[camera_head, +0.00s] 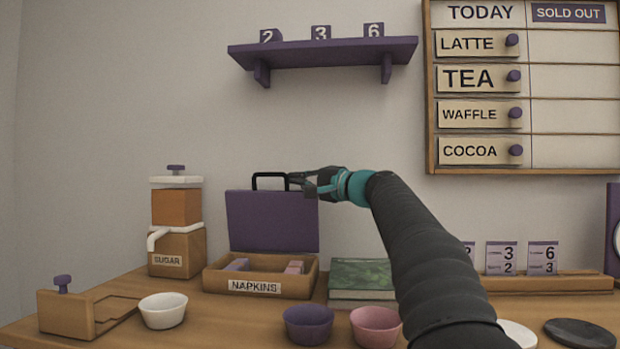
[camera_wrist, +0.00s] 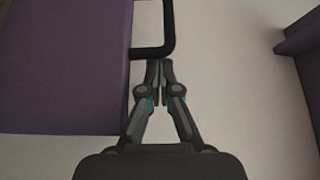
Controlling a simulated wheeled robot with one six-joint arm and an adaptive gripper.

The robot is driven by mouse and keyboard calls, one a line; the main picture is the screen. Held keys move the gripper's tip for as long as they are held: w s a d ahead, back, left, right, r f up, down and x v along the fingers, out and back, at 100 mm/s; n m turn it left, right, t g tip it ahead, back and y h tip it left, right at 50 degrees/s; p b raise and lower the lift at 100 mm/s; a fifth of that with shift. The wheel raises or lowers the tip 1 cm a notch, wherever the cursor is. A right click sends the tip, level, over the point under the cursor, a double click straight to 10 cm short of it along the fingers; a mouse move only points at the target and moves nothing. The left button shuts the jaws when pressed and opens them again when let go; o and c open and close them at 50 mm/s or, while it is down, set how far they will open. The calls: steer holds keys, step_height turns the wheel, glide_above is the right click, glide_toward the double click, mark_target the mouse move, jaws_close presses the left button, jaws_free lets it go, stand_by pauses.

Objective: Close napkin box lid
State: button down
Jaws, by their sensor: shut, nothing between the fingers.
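The napkin box (camera_head: 290,284), a wooden box with a "NAPKINS" label, stands on the counter. Its purple lid (camera_head: 272,222) stands up nearly upright at the back, and several napkins (camera_head: 295,267) show inside. A black loop handle (camera_head: 270,175) is on the lid's top edge. My gripper (camera_head: 292,180) is shut and empty at the right side of the handle. In the wrist view the fingertips (camera_wrist: 160,64) are just below the handle's corner (camera_wrist: 168,45), beside the purple lid (camera_wrist: 62,65). I cannot tell whether they touch the handle.
A sugar dispenser (camera_head: 177,215) stands left of the box. A green book (camera_head: 362,278) lies to its right. A white bowl (camera_head: 163,310), a purple bowl (camera_head: 308,323) and a pink bowl (camera_head: 376,325) stand in front. A purple shelf (camera_head: 325,52) hangs above.

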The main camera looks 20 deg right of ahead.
steer(key=shift+w+a, duration=0.2)
steer(key=shift+w, duration=0.1)
steer(key=shift+s, duration=0.1)
